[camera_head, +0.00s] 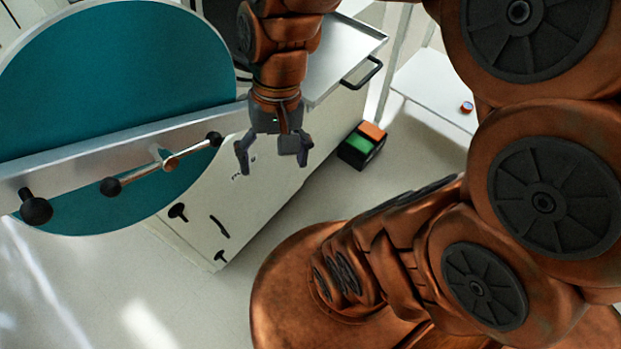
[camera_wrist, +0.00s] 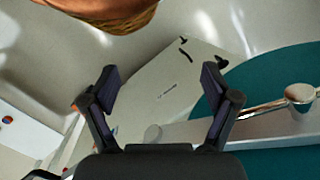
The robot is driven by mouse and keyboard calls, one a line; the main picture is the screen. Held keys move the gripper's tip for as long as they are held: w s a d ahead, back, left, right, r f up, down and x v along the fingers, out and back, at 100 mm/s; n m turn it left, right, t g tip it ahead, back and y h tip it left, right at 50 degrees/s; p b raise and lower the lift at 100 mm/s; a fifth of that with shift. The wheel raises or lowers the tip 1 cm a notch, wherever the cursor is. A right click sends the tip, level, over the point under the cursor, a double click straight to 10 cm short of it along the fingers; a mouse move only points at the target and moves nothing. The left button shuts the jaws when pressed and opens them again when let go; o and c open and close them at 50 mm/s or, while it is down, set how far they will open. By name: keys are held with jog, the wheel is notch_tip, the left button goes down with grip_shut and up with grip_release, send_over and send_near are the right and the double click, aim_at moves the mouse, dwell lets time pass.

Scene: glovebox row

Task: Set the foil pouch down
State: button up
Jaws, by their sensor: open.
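I do not see the foil pouch in either view. My gripper (camera_head: 273,158) hangs in front of the white cabinet's side, to the right of the round teal door. Its two fingers are spread apart with nothing between them. In the wrist view my gripper (camera_wrist: 160,88) is also open and empty, with the cabinet's pale panel behind the gap.
The teal door (camera_head: 120,75) has a metal bar (camera_head: 160,165) with black knobs. The white cabinet (camera_head: 225,205) carries a metal tray (camera_head: 335,55). A black box (camera_head: 362,146) with green and orange inside sits on the floor. A small round item (camera_head: 466,107) lies on a white surface.

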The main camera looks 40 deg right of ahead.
jog(key=s+d+f+n+h, duration=0.1)
jog(key=s+d+n+h, duration=0.1)
jog(key=s+n, duration=0.2)
jog(key=shift+s+d+f+h, duration=0.3)
jog(key=shift+s+f+h, duration=0.1)
jog(key=shift+s, duration=0.9)
